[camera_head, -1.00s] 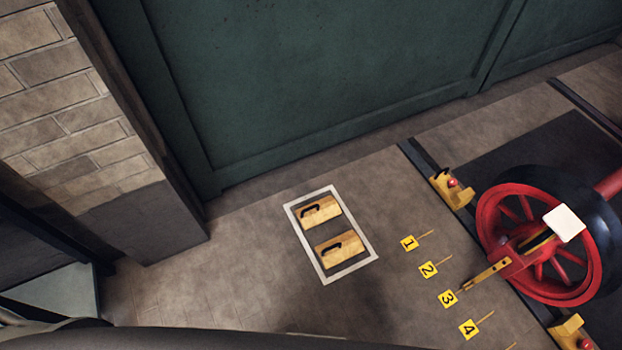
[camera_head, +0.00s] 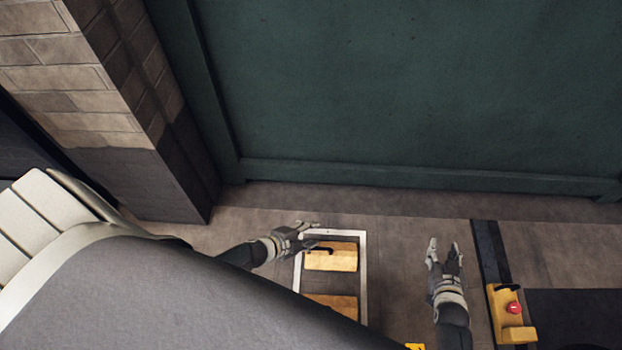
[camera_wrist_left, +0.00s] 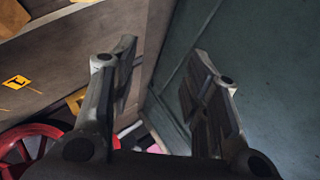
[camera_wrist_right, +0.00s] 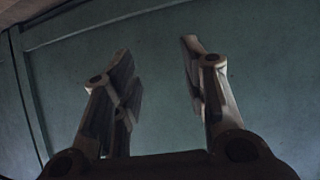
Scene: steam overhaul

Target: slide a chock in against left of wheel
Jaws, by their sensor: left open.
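Two wooden chocks with dark handles lie inside a white floor outline (camera_head: 363,280). The upper chock (camera_head: 332,262) shows whole in the head view; the lower chock (camera_head: 338,304) is partly hidden by my own body. My left gripper (camera_head: 316,234) is open and empty at the upper-left corner of the outline, above and beside the upper chock's handle. My right gripper (camera_head: 443,246) is open and empty, right of the outline. The red wheel is out of the head view; part of it (camera_wrist_left: 32,138) shows at the lower left of the left wrist view.
A yellow block with a red knob (camera_head: 510,318) sits by a dark rail (camera_head: 490,250) at the right. A green wall panel (camera_head: 420,90) runs along the back, with a brick pillar (camera_head: 80,90) at the left.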

